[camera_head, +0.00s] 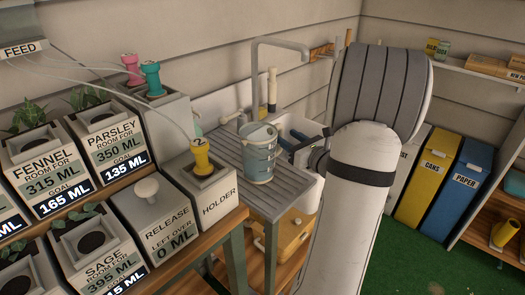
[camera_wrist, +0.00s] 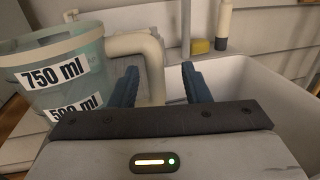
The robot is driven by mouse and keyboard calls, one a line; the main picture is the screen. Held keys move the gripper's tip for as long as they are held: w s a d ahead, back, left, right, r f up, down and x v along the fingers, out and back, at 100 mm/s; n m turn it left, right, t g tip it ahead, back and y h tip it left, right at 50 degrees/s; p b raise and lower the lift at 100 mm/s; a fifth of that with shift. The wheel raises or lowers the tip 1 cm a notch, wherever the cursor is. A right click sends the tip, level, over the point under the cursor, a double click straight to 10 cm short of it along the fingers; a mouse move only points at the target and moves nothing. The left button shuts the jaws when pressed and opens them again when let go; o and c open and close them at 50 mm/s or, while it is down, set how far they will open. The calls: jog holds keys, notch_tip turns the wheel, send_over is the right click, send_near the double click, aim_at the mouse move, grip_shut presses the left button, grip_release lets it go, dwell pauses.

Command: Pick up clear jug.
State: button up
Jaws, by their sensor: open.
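The clear jug (camera_head: 260,155) stands upright on the grey ribbed drainboard beside the sink, left of my gripper (camera_head: 304,146). In the wrist view the jug (camera_wrist: 55,62) is at the left, with labels reading 750 ml and a partly hidden 500 ml. The jug's lower part is hidden by my gripper body in the wrist view.
The sink basin (camera_wrist: 262,85) opens to the right, with a tall faucet (camera_head: 281,42) behind. A bottle (camera_wrist: 223,25) and yellow sponge (camera_wrist: 200,46) are on the back ledge. The holder box (camera_head: 215,195) with a yellow plug stands close left of the jug.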

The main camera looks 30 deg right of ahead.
aim_at(283, 135)
jog(key=w, duration=0.2)
jog(key=w+a, duration=0.1)
jog(key=w, duration=0.1)
jog(key=shift+s, duration=0.1)
jog(key=shift+c, duration=0.5)
grip_shut()
